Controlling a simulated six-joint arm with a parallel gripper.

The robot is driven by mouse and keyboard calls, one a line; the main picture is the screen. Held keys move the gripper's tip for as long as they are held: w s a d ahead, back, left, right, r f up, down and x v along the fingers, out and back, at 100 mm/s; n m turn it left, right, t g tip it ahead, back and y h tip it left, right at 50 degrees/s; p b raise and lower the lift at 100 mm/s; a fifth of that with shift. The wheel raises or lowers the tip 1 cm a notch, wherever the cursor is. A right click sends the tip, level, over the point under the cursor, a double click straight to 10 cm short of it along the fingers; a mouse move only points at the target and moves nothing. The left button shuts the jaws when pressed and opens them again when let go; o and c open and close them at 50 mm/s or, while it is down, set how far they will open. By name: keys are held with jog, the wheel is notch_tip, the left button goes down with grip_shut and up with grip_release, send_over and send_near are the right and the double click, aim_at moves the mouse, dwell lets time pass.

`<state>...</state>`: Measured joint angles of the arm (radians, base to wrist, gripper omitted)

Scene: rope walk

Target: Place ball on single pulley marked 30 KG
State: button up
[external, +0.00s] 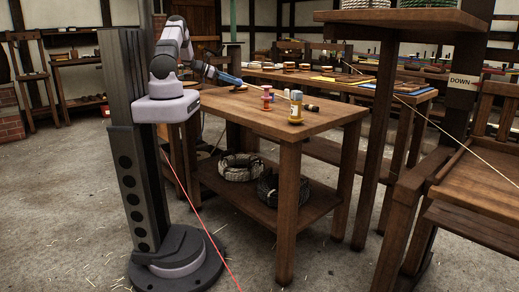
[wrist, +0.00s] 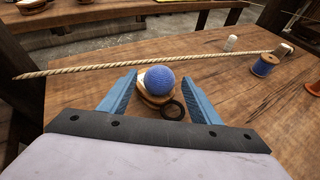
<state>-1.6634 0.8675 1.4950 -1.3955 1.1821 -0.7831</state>
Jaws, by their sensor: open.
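A blue textured ball (wrist: 160,80) shows in the wrist view between the two blue fingers of my gripper (wrist: 160,77). The fingers are spread, with visible room on both sides of the ball. Directly under the ball is a light wooden piece (wrist: 147,98) with a dark ring (wrist: 173,110) at its near right, which looks like a pulley. The ball covers most of it, and no 30 KG marking is readable. In the external view, my gripper (external: 239,83) is low over the far left part of the table; the ball is not clearly visible there.
A taut rope (wrist: 120,66) runs across the table (wrist: 90,88) just behind the ball. Bottles (external: 296,108) stand on the table's near side. The table's middle has bare room.

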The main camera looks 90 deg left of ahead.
jog(key=p+v, duration=0.4)
jog(key=v, duration=0.7)
